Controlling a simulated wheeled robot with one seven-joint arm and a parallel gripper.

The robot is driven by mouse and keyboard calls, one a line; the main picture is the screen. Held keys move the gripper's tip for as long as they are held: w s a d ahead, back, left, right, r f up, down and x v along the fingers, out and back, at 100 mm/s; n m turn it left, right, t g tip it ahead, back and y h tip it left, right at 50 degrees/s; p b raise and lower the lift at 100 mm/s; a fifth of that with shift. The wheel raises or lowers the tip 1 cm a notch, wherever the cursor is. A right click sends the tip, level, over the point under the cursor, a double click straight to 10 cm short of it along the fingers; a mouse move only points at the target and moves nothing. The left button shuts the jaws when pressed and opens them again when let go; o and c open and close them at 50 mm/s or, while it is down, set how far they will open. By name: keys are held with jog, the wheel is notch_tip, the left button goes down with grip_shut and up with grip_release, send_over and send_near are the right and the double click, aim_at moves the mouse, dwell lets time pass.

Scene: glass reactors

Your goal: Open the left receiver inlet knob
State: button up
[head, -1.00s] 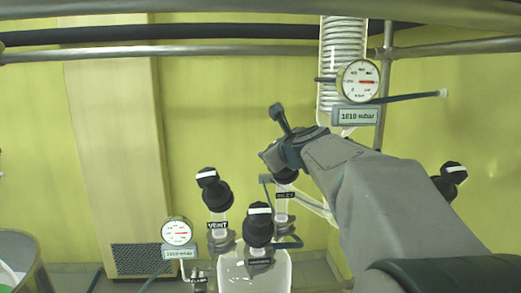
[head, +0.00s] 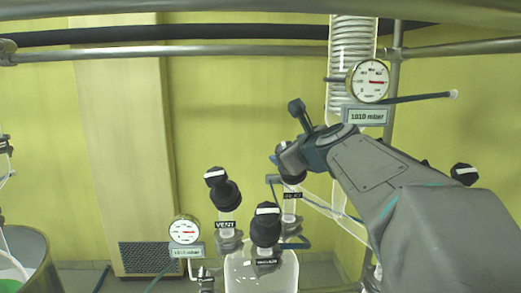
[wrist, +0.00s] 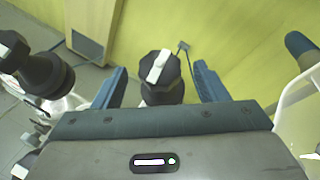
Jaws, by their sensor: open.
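The receiver inlet knob (wrist: 160,68) is black with a white bar on its top. In the wrist view it stands between the two blue-grey fingers of my gripper (wrist: 160,80), with a visible gap on each side. The white bar runs at a slant. In the head view my gripper (head: 284,160) is over the inlet valve, whose dark label (head: 292,195) is partly readable, and it hides most of the knob. My gripper is open, and no contact with the knob shows.
The vent knob (head: 225,195) and another black knob (head: 265,230) stand close by on the glass receiver (head: 262,272). A pressure gauge (head: 368,80) and coil condenser (head: 350,55) are behind my arm. A metal rail (head: 200,54) crosses above.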

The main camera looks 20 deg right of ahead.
jog(key=b+v, duration=0.1)
jog(key=v, duration=0.7)
jog(key=shift+s, duration=0.2)
jog(key=shift+a, duration=0.1)
